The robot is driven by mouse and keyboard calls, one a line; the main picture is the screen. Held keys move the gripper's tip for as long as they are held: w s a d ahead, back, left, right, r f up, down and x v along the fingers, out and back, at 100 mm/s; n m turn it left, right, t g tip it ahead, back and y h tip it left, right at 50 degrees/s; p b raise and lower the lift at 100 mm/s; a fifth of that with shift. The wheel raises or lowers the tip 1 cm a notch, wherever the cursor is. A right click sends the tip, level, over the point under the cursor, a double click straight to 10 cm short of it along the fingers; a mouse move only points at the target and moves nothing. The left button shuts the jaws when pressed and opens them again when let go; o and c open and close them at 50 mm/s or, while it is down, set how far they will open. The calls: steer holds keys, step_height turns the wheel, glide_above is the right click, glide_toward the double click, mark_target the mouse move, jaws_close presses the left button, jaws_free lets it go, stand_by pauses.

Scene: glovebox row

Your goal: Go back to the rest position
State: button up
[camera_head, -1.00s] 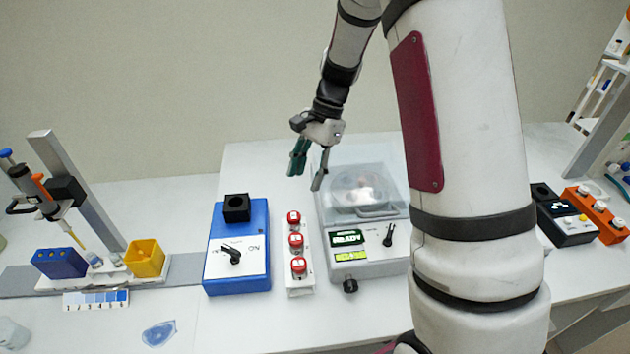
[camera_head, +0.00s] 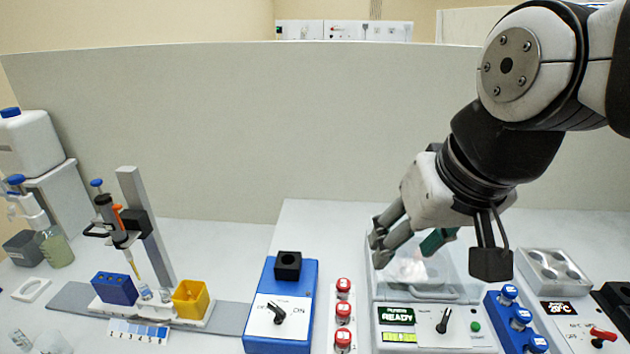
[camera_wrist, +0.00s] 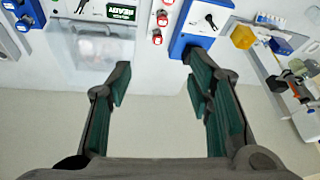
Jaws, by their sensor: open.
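My gripper (camera_head: 412,243) is open and empty in the head view, hanging from the upper right in front of the clear-lidded machine (camera_head: 440,312). Its fingers cover part of the clear lid; I cannot tell its height above it. In the wrist view, the two green-padded fingers of my gripper (camera_wrist: 158,88) are spread wide with nothing between them. There the lidded machine (camera_wrist: 97,45) lies beyond the left finger, and the blue switch box (camera_wrist: 205,22) beyond the right finger.
A blue box (camera_head: 283,310) with a black knob stands left of red-capped buttons (camera_head: 343,313). Blue-capped buttons (camera_head: 520,318) stand right of the machine. A pipette stand (camera_head: 145,225), yellow cup (camera_head: 190,299) and white jug (camera_head: 30,143) are at left. A tall pale panel (camera_head: 250,130) closes the back.

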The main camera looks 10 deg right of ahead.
steer(key=shift+s+d+n+t, duration=0.1)
steer(key=shift+s+n+t, duration=0.3)
steer(key=shift+s+n, duration=0.5)
steer(key=shift+s, duration=0.2)
stand_by(0.5)
